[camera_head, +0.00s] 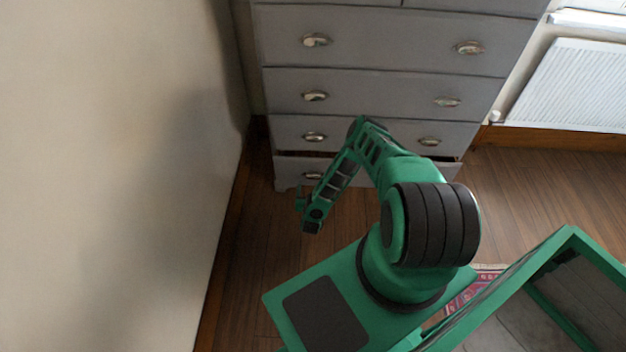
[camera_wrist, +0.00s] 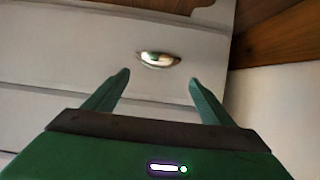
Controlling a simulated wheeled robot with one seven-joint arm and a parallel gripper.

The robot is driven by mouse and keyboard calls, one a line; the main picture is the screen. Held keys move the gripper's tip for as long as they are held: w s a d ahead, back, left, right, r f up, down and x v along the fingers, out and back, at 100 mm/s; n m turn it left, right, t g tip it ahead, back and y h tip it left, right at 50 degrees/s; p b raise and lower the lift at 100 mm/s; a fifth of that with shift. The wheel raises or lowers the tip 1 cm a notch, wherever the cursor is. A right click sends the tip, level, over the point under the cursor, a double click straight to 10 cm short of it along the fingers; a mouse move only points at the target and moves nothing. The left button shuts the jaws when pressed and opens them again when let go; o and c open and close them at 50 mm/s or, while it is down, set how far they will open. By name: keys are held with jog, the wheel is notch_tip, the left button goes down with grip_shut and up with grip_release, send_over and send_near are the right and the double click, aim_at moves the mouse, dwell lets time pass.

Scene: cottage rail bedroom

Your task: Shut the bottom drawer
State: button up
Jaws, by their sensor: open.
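The grey chest of drawers (camera_head: 385,92) stands against the far wall. Its bottom drawer (camera_head: 288,167) sits slightly out, with a dark gap along its top edge. The drawer's left metal cup handle (camera_head: 312,175) shows just left of my arm; my arm hides much of the drawer's middle and right part. In the wrist view, my gripper (camera_wrist: 159,75) is open and empty, its two fingers pointing at the drawer front. A cup handle (camera_wrist: 158,59) appears between and just beyond the fingertips. I cannot tell whether they touch the front.
A plain wall (camera_head: 120,150) runs close along the left side. The wooden floor (camera_head: 540,190) is clear to the right of the chest. A white radiator (camera_head: 572,85) is at the right, and a patterned rug (camera_head: 484,277) lies partly hidden near my base.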

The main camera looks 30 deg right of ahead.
aim_at(314, 178)
jog(key=x, duration=1)
jog(key=shift+s+d+f, duration=0.15)
jog(key=shift+d+f, duration=0.15)
jog(key=shift+f, duration=0.2)
